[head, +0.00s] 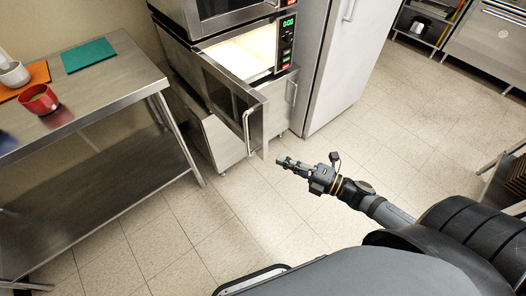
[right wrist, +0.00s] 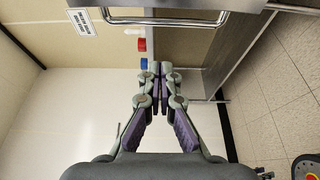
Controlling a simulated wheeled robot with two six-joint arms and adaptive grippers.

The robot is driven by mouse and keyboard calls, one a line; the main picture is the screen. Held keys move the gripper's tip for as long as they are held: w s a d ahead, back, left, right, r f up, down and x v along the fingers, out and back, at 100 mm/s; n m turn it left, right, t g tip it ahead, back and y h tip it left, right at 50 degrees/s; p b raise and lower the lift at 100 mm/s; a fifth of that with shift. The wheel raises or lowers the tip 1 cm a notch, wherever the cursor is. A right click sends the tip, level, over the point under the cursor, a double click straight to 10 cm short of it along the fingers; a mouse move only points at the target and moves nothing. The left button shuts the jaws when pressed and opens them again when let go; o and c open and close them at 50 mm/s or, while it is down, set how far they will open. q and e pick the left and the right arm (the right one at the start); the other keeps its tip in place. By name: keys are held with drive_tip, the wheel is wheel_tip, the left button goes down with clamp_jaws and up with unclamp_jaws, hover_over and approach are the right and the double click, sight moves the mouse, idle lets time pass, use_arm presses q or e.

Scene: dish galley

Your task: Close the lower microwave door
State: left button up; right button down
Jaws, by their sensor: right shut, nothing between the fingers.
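The lower microwave (head: 285,50) has its door (head: 232,100) standing wide open, swung out to the left and toward me. Its lit inside shows, with a green display on the panel at the right. The door's bar handle (head: 248,132) is at the free edge. My right gripper (head: 280,159) is shut and empty, a little right of and below the handle in the head view, apparently apart from it. In the right wrist view the shut fingertips (right wrist: 160,66) point toward a bar handle (right wrist: 165,20) across the top. My left gripper is not in view.
An upper microwave (head: 215,12) sits above the lower one. A steel table (head: 110,85) at the left holds a green mat (head: 88,56), an orange mat (head: 38,74) and a red bowl (head: 39,98). A white refrigerator (head: 345,65) stands right of the microwaves. The tiled floor (head: 190,235) in front is clear.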

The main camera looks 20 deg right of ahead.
sight(266, 141)
drive_tip(key=w+a, duration=0.1)
drive_tip(key=w, duration=0.2)
drive_tip(key=w+a, duration=0.1)
drive_tip(key=w, duration=0.2)
drive_tip(key=w+a+b, duration=0.1)
drive_tip(key=w, duration=0.2)
drive_tip(key=shift+a, duration=0.35)
drive_tip(key=shift+w+d, duration=0.15)
drive_tip(key=shift+d, duration=0.4)
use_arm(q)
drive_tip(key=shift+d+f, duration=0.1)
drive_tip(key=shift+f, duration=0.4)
